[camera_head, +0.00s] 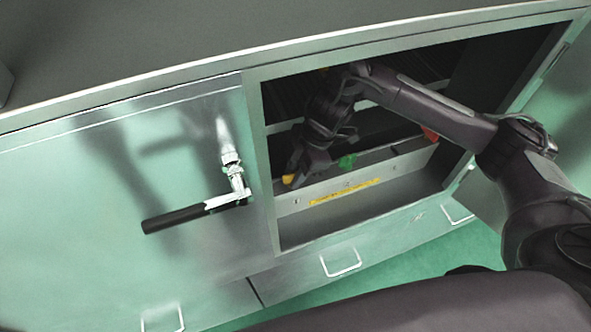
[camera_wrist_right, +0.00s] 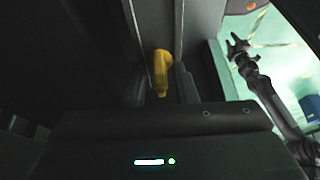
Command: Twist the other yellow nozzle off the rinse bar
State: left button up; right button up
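My right gripper (camera_head: 296,172) reaches into the open cabinet, near the left end of the rinse bar (camera_head: 392,160). A yellow nozzle (camera_head: 288,180) shows at its fingertips. In the right wrist view the yellow nozzle (camera_wrist_right: 160,70) sits between the two fingers, with no clear gap on either side, so the gripper looks shut on it. A green nozzle (camera_head: 347,161) and a red part (camera_head: 430,134) are farther right along the bar. My left gripper is outside the head view. In the right wrist view it appears, small and with fingers spread (camera_wrist_right: 237,46), over the green floor.
The cabinet frame (camera_head: 262,165) stands close left of my right gripper. A black-handled lever (camera_head: 190,214) sticks out of the panel on the left. A yellow label (camera_head: 345,191) is on the bar's front.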

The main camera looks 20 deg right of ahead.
jog(key=shift+c, duration=1.4)
jog(key=shift+r+n+g+p, duration=0.15)
jog(key=shift+n+g+p, duration=0.2)
jog(key=shift+n, duration=0.45)
jog(key=shift+w+n+g+h+p, duration=0.1)
jog(key=shift+n+g+h+p, duration=0.2)
jog(key=shift+n+p, duration=0.6)
jog(key=shift+w+n+g+h+p, duration=0.1)
jog(key=shift+n+g+p, duration=0.35)
jog(key=shift+n, duration=0.65)
jog(key=shift+s+d+n, duration=0.1)
jog(key=shift+s+n, duration=0.1)
jog(key=shift+n, duration=0.2)
jog(key=shift+s, duration=0.1)
jog(key=shift+p, duration=0.35)
